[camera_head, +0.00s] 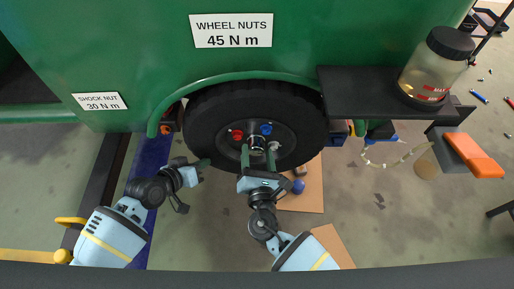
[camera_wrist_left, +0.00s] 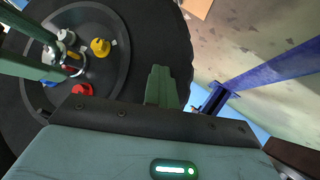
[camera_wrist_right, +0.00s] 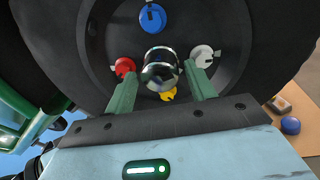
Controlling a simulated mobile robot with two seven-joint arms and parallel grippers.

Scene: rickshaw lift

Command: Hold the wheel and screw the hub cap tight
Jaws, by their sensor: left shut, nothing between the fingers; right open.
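The black wheel (camera_head: 210,110) sits under the green fender; its side also shows in the left wrist view (camera_wrist_left: 150,30). The shiny metal hub cap (camera_wrist_right: 160,72) is at the wheel's centre. My right gripper (camera_wrist_right: 161,80) is open, with one green finger on each side of the cap; whether they touch it cannot be told. Around the cap are a red nut (camera_wrist_right: 122,67), a blue nut (camera_wrist_right: 152,18), a white nut (camera_wrist_right: 203,55) and a yellow nut (camera_wrist_right: 168,95). My left gripper (camera_head: 206,163) is shut and empty by the tyre's lower left edge; its fingers (camera_wrist_left: 160,80) are together.
A black shelf (camera_head: 350,90) with a jar (camera_head: 433,70) juts out at the right. An orange-topped container (camera_head: 472,155) is below it. A blue post (camera_head: 150,180) stands left of the wheel.

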